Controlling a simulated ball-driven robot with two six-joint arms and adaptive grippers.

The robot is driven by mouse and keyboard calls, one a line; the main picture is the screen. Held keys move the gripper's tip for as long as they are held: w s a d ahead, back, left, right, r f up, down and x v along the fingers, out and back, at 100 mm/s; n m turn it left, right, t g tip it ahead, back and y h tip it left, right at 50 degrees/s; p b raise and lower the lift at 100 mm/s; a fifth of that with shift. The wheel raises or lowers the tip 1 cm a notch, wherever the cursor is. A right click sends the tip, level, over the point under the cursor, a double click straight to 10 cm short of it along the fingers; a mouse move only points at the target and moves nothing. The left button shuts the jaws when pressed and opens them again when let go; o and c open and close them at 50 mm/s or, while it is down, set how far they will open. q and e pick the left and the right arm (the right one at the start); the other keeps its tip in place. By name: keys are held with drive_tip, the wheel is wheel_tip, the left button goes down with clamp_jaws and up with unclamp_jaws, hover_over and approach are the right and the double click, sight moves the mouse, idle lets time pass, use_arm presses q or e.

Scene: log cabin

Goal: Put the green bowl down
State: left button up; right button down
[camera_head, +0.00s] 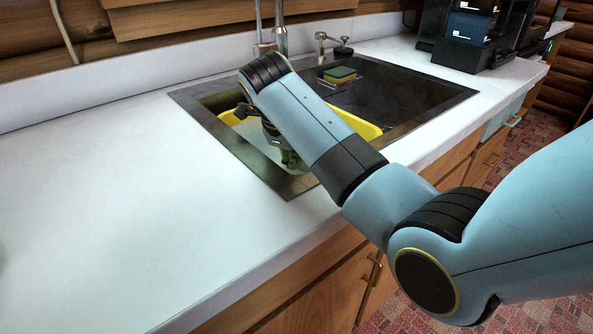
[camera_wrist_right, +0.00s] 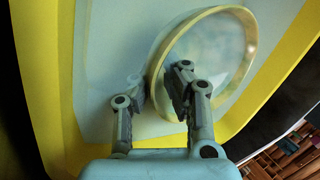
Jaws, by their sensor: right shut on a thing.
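The bowl (camera_wrist_right: 228,50) shows in the right wrist view as a pale round bowl with a yellowish-green rim. It is tilted on its side as seen from the wrist. My right gripper (camera_wrist_right: 160,84) is shut on the bowl's near rim, one finger inside and one outside. In the head view my right gripper (camera_head: 285,150) is down in the yellow tub in the sink, and my forearm mostly hides the bowl there. I cannot tell whether the bowl touches the tub floor. My left gripper is not in view.
The yellow tub (camera_head: 369,130) stands in the dark sink (camera_head: 425,88). A green and yellow sponge (camera_head: 340,74) is behind it, near the tap (camera_head: 280,30). A dark rack (camera_head: 465,55) stands at the far right. The white counter (camera_head: 130,190) left of the sink is clear.

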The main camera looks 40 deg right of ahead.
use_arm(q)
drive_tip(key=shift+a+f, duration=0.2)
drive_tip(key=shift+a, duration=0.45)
use_arm(e)
drive_tip(key=shift+f, duration=1.55)
drive_tip(key=c, duration=1.4)
unclamp_jaws()
drive_tip(key=shift+f, duration=0.1)
drive_tip(key=shift+c, duration=0.2)
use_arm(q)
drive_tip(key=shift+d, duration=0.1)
use_arm(e)
drive_tip(key=shift+a+r, duration=0.1)
drive_tip(key=shift+r, duration=0.3)
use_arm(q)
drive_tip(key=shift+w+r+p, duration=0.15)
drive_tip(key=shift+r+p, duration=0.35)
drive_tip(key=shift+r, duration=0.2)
use_arm(e)
drive_tip(key=v, duration=1.1)
drive_tip(key=shift+s, duration=0.2)
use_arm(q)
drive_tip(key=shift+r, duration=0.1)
use_arm(e)
drive_tip(key=shift+a+r, duration=0.1)
drive_tip(key=shift+r, duration=0.15)
